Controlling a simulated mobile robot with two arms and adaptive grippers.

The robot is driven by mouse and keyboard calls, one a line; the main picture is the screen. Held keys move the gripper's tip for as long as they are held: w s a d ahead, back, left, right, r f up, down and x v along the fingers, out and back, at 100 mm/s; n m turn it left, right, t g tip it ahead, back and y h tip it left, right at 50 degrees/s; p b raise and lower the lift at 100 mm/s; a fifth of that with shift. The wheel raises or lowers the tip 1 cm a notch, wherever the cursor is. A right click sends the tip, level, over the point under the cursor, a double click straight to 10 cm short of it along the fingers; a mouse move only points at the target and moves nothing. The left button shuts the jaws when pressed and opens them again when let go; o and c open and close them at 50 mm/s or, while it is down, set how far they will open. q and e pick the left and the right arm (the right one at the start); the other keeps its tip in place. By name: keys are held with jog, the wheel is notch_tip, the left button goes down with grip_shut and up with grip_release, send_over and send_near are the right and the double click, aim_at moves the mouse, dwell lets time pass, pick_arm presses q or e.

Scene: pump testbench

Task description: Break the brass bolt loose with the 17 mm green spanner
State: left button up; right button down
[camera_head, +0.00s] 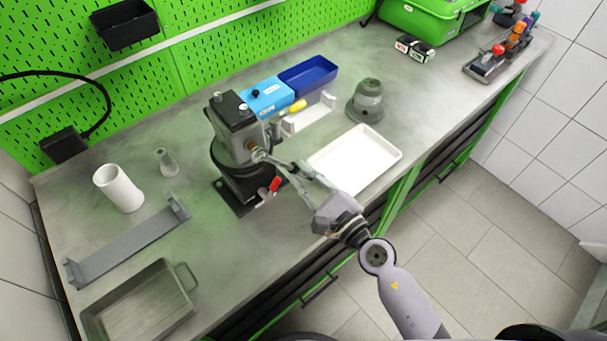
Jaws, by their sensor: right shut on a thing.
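A dark pump block (232,125) stands on a black base on the bench. A small brass-coloured bolt (250,145) shows on its front right face. My right gripper (291,171) reaches in from the lower right and is shut on a spanner (262,155). The spanner's grey head lies against the pump at the bolt. Whether it fits around the bolt is too small to tell. No green shows on the spanner, and much of it is hidden by the fingers. My left gripper is not in view.
A red-handled part (275,184) sits low on the pump's front, close to my gripper. A white tray (378,137), a grey round part (368,101) and a blue bin (320,68) stand to the right. A grey bracket (125,245) and metal pan (112,297) lie left.

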jog(key=shift+x, duration=0.75)
jog(key=shift+s, duration=0.15)
jog(key=shift+v, duration=0.75)
jog(key=shift+d, duration=0.1)
dwell(0.8)
jog(key=shift+p+x, duration=0.45)
jog(key=shift+x, duration=0.55)
jog(key=shift+s+d, duration=0.1)
jog(key=shift+s, duration=0.05)
dwell(0.5)
jog(key=shift+v, duration=0.8)
jog(key=shift+r, duration=0.15)
